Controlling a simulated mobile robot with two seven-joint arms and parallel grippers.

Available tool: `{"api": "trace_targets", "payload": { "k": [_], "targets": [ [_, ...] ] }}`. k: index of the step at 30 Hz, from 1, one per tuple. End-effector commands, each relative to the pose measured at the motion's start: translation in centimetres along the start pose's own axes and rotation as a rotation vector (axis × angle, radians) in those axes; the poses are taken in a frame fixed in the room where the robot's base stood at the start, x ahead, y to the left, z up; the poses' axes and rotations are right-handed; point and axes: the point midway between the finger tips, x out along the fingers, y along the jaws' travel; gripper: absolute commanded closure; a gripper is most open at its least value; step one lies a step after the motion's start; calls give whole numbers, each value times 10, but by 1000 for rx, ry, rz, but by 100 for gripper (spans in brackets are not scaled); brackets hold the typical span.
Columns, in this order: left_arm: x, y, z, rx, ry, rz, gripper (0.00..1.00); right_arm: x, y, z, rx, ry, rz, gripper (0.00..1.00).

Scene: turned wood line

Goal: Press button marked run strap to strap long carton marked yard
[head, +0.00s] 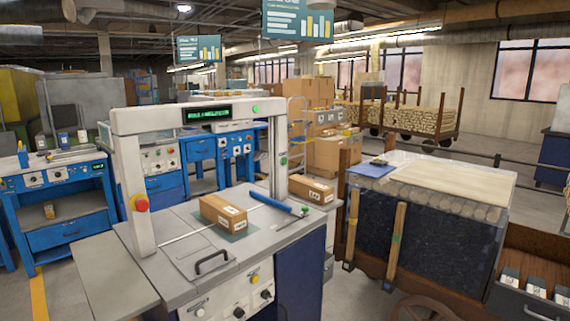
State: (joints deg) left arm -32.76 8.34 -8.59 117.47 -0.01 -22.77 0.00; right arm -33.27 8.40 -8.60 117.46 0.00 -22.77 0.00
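A strapping machine with a pale grey arch (190,118) over a flat grey top (180,225) stands in front of me. A long brown carton (208,208) with white labels lies on the top under the arch, on a dark green patch. A second brown carton (311,190) sits behind it to the right. The front panel has a yellow button (255,278), a white button (199,312) and black knobs (265,294). A red knob on yellow (140,203) is on the left post. The labels are too small to read. Neither gripper is in view.
A black handle (211,262) rises from the machine's top, and a blue bar (270,202) lies near its right side. A wooden cart with a dark bin (415,225) stands at the right. Blue workbenches (62,205) stand at the left. Floor shows between the machine and the cart.

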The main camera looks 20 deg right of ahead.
Motion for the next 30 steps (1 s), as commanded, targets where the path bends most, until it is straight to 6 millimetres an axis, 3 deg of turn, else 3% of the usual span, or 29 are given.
{"api": "trace_targets", "payload": {
  "k": [1, 9, 11, 30],
  "targets": [
    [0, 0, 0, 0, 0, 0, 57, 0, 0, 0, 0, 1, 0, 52],
    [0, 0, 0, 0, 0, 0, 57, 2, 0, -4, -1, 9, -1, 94],
    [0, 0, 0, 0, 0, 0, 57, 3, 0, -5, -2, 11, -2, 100],
    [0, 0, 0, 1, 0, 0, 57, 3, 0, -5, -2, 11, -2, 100]
  ]
}}
